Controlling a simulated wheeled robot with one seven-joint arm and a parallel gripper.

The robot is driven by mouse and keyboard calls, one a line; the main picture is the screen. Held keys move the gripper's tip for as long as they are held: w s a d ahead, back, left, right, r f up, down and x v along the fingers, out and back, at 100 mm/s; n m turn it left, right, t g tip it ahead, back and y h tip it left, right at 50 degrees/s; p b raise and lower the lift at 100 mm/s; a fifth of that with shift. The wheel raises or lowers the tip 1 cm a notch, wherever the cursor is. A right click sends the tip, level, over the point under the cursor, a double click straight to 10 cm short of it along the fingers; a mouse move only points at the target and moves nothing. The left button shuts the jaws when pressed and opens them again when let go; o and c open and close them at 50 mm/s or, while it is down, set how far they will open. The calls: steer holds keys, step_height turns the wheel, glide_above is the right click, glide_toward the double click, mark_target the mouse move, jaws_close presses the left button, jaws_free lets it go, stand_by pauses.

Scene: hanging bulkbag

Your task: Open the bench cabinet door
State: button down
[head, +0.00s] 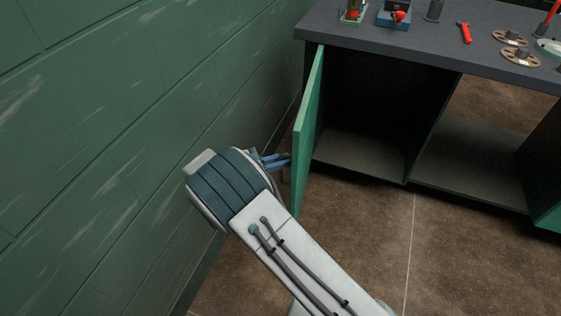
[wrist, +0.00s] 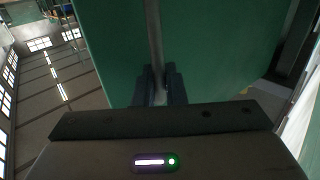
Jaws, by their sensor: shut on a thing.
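The green bench cabinet door (head: 306,135) stands swung wide open at the left end of the bench, seen nearly edge-on. It also fills much of the wrist view (wrist: 215,50). My gripper (head: 284,161) is at the outer face of the door, between the door and the green wall. In the wrist view, my gripper (wrist: 158,88) is shut on the grey bar handle (wrist: 153,35) of the door. The handle is mostly hidden in the head view. The cabinet compartment (head: 365,155) behind the door is dark and looks empty.
The green wall (head: 110,130) runs close along the left of my arm. The dark bench top (head: 430,40) holds a red-handled tool (head: 465,33), brown discs (head: 509,38) and other small items. Brown floor (head: 360,235) in front of the bench is clear.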

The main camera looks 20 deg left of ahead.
steer(key=shift+w+r, duration=0.1)
steer(key=shift+w, duration=0.05)
steer(key=c, duration=1.6)
jaws_free()
steer(key=shift+p+v, duration=0.7)
steer(key=shift+v, duration=3.1)
